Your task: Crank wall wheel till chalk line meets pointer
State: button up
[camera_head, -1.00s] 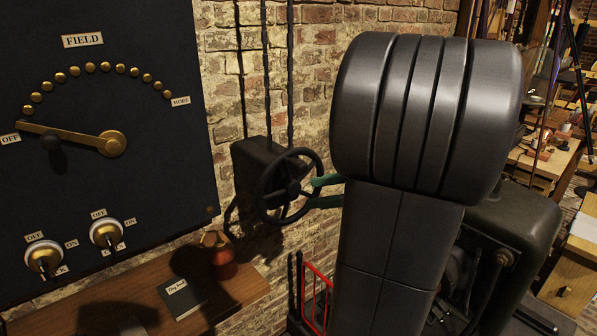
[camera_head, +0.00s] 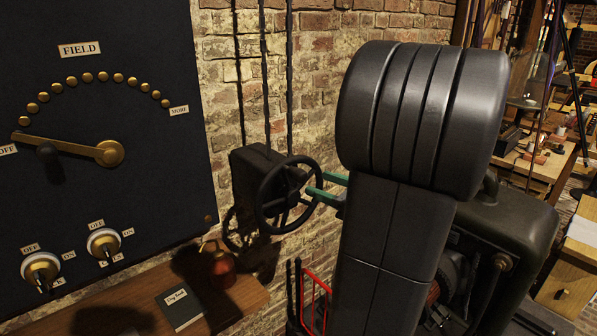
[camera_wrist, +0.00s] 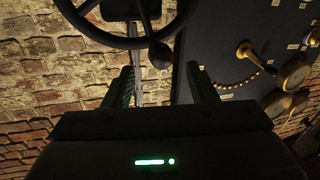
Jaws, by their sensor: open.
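The dark spoked wall wheel (camera_head: 262,188) sits on a dark box (camera_head: 245,172) on the brick wall, left of my arm. My gripper (camera_head: 315,183) is open, its two green fingers pointing at the wheel's right side and overlapping its rim in the head view. In the wrist view the wheel's rim (camera_wrist: 122,43) crosses the top, and a dark round crank knob (camera_wrist: 160,55) hangs at its lower right. The knob is ahead of the gap between my open fingers (camera_wrist: 161,85), apart from them. I cannot make out a chalk line or a pointer on the wheel.
A dark FIELD panel (camera_head: 110,200) with a brass lever (camera_head: 75,147) and switches stands left of the wheel. Below is a wooden shelf (camera_head: 245,298) with a notebook (camera_head: 180,306) and a reddish object (camera_head: 222,265). A red frame (camera_head: 315,300) stands under my arm.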

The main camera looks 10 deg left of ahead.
aim_at(299, 176)
jog(key=p+x, duration=0.2)
jog(key=x, duration=0.5)
jog(key=shift+w+a, duration=0.1)
jog(key=shift+a, duration=0.1)
grip_shut()
